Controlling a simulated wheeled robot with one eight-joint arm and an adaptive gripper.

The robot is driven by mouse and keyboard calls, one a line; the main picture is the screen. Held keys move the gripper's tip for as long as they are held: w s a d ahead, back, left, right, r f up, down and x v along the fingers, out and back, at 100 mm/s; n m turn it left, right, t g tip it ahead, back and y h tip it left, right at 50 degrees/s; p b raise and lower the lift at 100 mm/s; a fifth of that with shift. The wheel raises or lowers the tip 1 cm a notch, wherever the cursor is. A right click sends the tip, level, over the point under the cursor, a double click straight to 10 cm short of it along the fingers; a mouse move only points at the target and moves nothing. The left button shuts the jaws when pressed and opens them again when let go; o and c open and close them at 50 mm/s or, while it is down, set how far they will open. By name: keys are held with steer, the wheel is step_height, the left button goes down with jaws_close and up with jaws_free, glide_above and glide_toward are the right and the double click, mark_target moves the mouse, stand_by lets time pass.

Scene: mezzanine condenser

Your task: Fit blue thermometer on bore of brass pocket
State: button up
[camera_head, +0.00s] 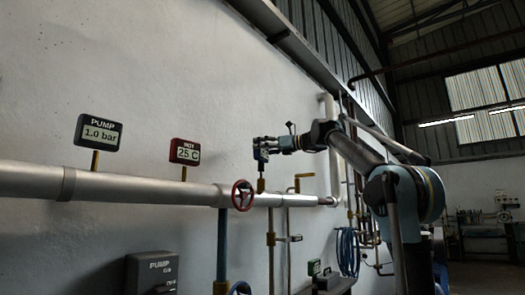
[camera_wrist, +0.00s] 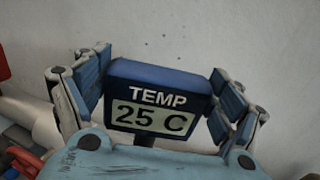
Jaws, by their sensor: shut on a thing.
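My gripper (camera_head: 264,149) is at the pipe in the head view, shut on the blue thermometer. In the wrist view the blue thermometer (camera_wrist: 160,90) reads "TEMP 25 C", and the finger pads lie at its left and right sides. Its dark stem runs down behind the gripper body. In the head view a short brass pocket (camera_head: 261,186) stands upright on the pipe, directly below the gripper. I cannot tell whether the stem is in its bore. The bore is hidden in the wrist view.
The grey pipe (camera_head: 130,189) runs along the white wall. A red "HOT 25 C" gauge (camera_head: 184,151) and a "PUMP 1.0 bar" gauge (camera_head: 99,133) stand left of the gripper. A red handwheel (camera_head: 242,196) and a brass lever (camera_head: 304,177) flank the pocket.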

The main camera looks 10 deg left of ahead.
steer(key=shift+f, duration=0.6)
steer(key=o, duration=1)
steer(key=shift+d, duration=0.1)
steer(key=v, duration=1.1)
steer(key=shift+d+f, duration=0.1)
steer(key=shift+d, duration=0.3)
